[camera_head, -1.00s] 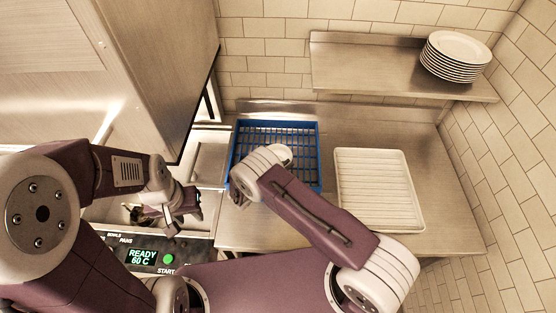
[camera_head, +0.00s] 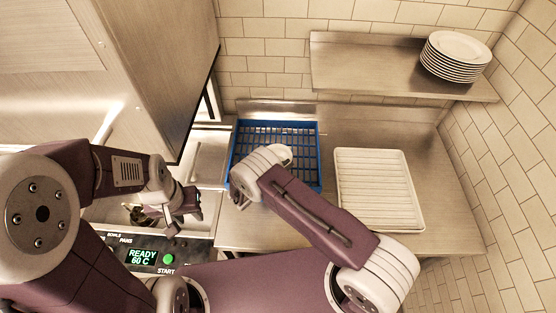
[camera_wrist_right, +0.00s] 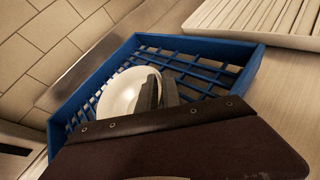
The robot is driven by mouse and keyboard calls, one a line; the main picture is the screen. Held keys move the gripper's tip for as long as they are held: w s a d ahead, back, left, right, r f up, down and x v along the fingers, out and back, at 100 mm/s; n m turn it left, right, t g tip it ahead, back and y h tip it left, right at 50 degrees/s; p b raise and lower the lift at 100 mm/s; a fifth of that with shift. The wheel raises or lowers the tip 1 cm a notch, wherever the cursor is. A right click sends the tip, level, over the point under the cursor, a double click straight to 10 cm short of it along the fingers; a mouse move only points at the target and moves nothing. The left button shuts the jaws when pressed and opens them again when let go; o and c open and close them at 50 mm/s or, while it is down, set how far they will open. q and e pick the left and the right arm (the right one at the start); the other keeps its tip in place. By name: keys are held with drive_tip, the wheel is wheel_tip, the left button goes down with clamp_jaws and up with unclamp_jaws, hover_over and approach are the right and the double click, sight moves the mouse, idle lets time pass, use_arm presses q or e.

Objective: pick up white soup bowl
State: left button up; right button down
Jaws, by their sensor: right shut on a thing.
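The white soup bowl (camera_wrist_right: 122,92) sits tilted in the blue rack (camera_wrist_right: 238,84) in the right wrist view. My right gripper (camera_wrist_right: 157,90) is shut on the near side of its rim, and its fingers hide part of the bowl. My left gripper (camera_head: 184,208) is at the left, over the machine with the display and well apart from the bowl. Its finger gap is not clear.
A white ribbed tray (camera_head: 378,190) lies on the counter right of the rack. A stack of white plates (camera_head: 455,55) stands on the wall shelf (camera_head: 375,68). A control panel (camera_head: 145,256) reads READY 60 C. Tiled walls close the back and right.

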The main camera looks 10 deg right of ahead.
drive_tip(key=shift+r, duration=0.35)
wheel_tip(320, 180, up, 3)
drive_tip(key=shift+w+b, duration=0.1)
drive_tip(key=shift+b, duration=0.7)
drive_tip(key=s+d+r+b, duration=0.2)
drive_tip(key=s+d+r, duration=0.5)
drive_tip(key=s+d, duration=0.1)
drive_tip(key=shift+s+d+r, duration=0.15)
drive_tip(key=shift+d, duration=0.05)
